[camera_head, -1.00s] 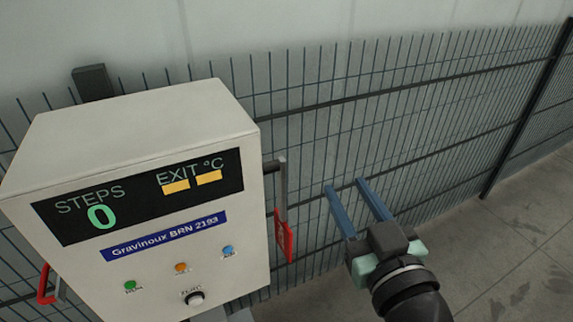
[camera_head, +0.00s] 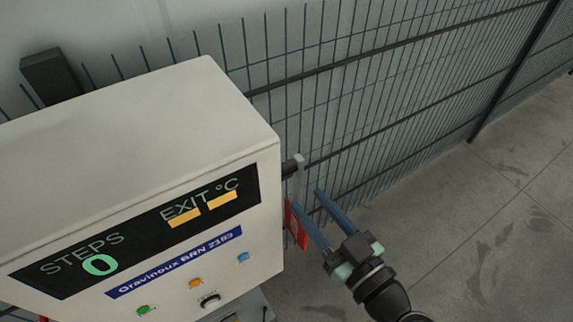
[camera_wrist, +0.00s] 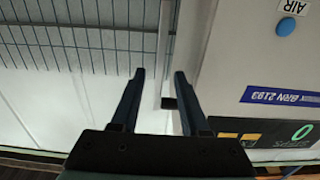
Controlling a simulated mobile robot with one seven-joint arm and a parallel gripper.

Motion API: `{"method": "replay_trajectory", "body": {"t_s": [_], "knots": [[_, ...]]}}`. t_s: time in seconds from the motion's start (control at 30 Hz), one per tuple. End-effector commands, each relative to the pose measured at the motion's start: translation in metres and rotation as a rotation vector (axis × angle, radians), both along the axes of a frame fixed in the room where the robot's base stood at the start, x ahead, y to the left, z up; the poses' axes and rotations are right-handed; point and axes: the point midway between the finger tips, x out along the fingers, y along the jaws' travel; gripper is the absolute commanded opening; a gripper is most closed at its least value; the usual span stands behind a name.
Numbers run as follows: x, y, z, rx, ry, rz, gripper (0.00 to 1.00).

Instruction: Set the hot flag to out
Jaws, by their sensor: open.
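The red flag (camera_head: 296,226) hangs at the right side of the cream control box (camera_head: 150,140) in the head view. It hangs below a dark pivot stub with a grey bar (camera_head: 299,168). My gripper (camera_head: 306,197) is open beside the flag, its blue fingers pointing toward the bar. One finger overlaps the flag's edge in the picture; I cannot tell whether they touch. In the wrist view my gripper (camera_wrist: 160,74) shows its fingers spread, with a pale upright bar (camera_wrist: 165,60) and a dark stub between or behind them. The flag's red face is not visible there.
The box display reads STEPS 0, with orange bars under EXIT °C. Green, orange and blue buttons and a dark knob (camera_head: 209,300) sit below it. A wire mesh fence (camera_head: 400,100) stands behind. Open concrete floor (camera_head: 500,240) lies to the right.

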Motion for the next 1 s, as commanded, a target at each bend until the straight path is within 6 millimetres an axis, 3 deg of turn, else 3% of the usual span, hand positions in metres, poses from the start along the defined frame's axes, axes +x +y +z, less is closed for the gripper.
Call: {"method": "replay_trajectory", "body": {"t_s": [0.2,0.4,0.8,0.83,1.0], "knots": [[0.038,0.027,0.005,0.001,0.000,0.003,0.45],[0.060,0.041,0.003,0.001,-0.001,0.001,0.45],[0.068,0.045,0.000,-0.001,-0.001,0.000,0.45],[0.068,0.045,0.000,-0.001,-0.001,0.000,0.43],[0.067,0.045,0.000,-0.001,-0.001,0.000,0.13]]}}
